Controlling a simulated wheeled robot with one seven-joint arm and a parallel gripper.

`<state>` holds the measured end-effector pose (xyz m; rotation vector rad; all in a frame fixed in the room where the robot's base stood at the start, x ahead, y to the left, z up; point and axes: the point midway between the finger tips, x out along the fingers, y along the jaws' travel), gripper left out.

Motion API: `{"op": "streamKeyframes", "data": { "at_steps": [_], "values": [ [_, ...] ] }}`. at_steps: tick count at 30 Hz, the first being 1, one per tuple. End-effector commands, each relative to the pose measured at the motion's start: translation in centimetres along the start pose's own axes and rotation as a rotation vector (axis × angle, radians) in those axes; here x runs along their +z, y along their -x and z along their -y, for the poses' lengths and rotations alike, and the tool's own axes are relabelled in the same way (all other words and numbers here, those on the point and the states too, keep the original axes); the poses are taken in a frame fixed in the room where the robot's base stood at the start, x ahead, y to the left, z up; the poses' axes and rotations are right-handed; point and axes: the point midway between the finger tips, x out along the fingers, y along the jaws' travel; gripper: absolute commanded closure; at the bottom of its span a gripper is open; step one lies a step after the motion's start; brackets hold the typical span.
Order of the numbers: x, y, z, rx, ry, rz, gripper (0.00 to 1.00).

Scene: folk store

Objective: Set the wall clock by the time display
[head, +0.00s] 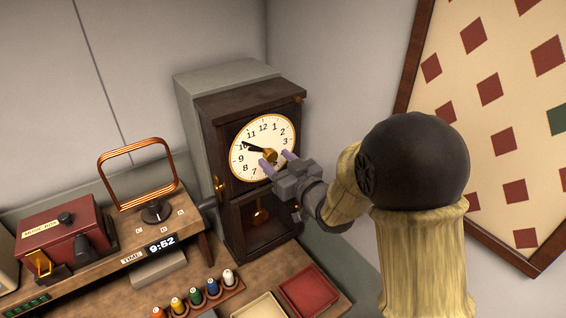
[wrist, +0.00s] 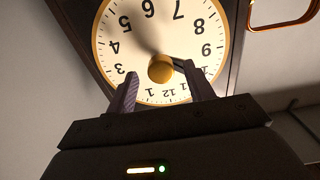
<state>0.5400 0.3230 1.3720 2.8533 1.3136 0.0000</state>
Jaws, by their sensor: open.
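The wall clock (head: 262,130) has a cream face in a dark wooden case. In the head view, its black hands (head: 253,148) point close together toward the 10. A round gold knob (head: 269,156) sits at the face's centre; it also shows in the wrist view (wrist: 162,69), where the face is upside down. The time display (head: 162,243) reads 9:52. My gripper (head: 277,160) is open in front of the face. In the wrist view, its fingers (wrist: 160,74) stand on either side of the knob; contact is unclear. The right finger partly hides the hands there.
A dial under a copper loop (head: 155,214) and a red box (head: 52,236) stand on the shelf left of the clock. Below are several coloured pegs (head: 195,297), a cream tray (head: 258,306) and a red tray (head: 309,291). A patterned panel (head: 505,130) hangs at right.

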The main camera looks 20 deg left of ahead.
Motion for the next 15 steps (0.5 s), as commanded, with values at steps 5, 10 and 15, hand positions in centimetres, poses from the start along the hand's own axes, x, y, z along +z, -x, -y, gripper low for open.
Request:
{"op": "streamKeyframes", "data": {
  "at_steps": [5,10,15],
  "values": [
    [-0.03,-1.01,0.03,-0.001,0.000,0.000,0.47],
    [0.09,-1.11,0.06,-0.001,0.000,-0.002,0.47],
    [0.06,-1.27,0.10,-0.001,0.000,0.000,0.47]
  ]
}}
